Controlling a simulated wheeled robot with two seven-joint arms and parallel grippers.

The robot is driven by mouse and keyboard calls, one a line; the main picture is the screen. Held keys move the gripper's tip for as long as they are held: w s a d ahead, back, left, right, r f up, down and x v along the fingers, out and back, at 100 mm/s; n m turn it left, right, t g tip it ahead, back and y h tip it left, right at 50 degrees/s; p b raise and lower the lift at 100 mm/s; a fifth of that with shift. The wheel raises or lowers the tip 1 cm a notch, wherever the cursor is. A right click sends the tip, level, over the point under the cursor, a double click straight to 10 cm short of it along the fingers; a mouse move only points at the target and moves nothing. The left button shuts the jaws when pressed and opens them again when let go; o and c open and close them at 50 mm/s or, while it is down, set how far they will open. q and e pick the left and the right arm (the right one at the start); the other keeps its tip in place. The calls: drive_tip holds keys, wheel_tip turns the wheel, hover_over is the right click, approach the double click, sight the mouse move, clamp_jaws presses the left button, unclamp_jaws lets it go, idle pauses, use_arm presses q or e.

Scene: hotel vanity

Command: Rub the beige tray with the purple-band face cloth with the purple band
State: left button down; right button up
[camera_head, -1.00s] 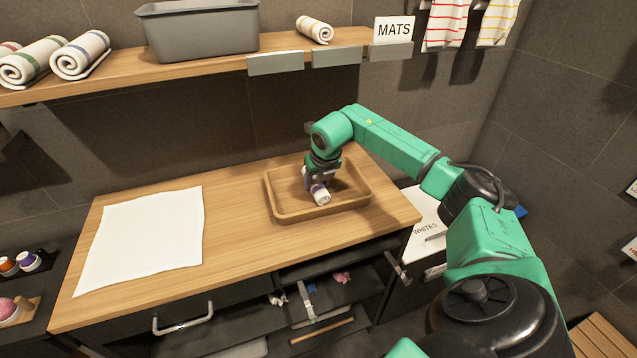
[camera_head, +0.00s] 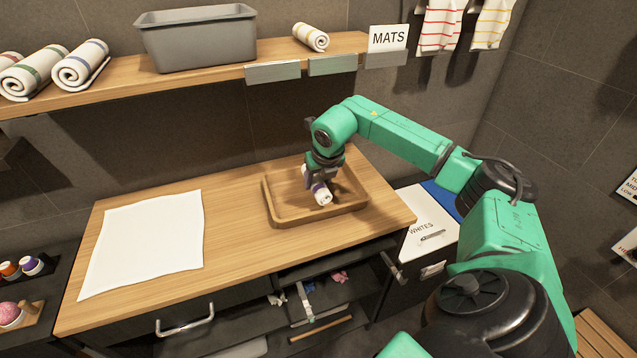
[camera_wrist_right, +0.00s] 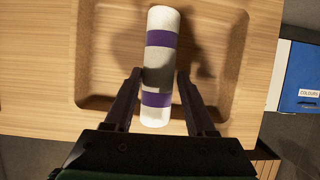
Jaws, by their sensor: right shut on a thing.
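The beige tray (camera_head: 282,216) is a shallow wooden tray on the right part of the vanity top. It also shows in the right wrist view (camera_wrist_right: 228,62). The purple-band face cloth (camera_head: 323,197) is a white roll with purple bands, and its two bands show clearly in the right wrist view (camera_wrist_right: 160,70). My right gripper (camera_head: 318,180) is shut on the cloth and holds it inside the tray. I cannot tell for certain whether the cloth touches the tray floor. My left gripper is not in view.
A white cloth (camera_head: 145,240) lies flat on the left of the vanity top. A shelf above holds a grey bin (camera_head: 200,38) and rolled towels (camera_head: 80,65). Open drawers (camera_head: 315,295) stick out below the front edge. A WHITES bin (camera_head: 425,225) stands at the right.

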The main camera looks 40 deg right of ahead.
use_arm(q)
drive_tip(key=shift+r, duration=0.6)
use_arm(e)
drive_tip(key=shift+r, duration=0.85)
use_arm(q)
drive_tip(key=shift+p, duration=0.3)
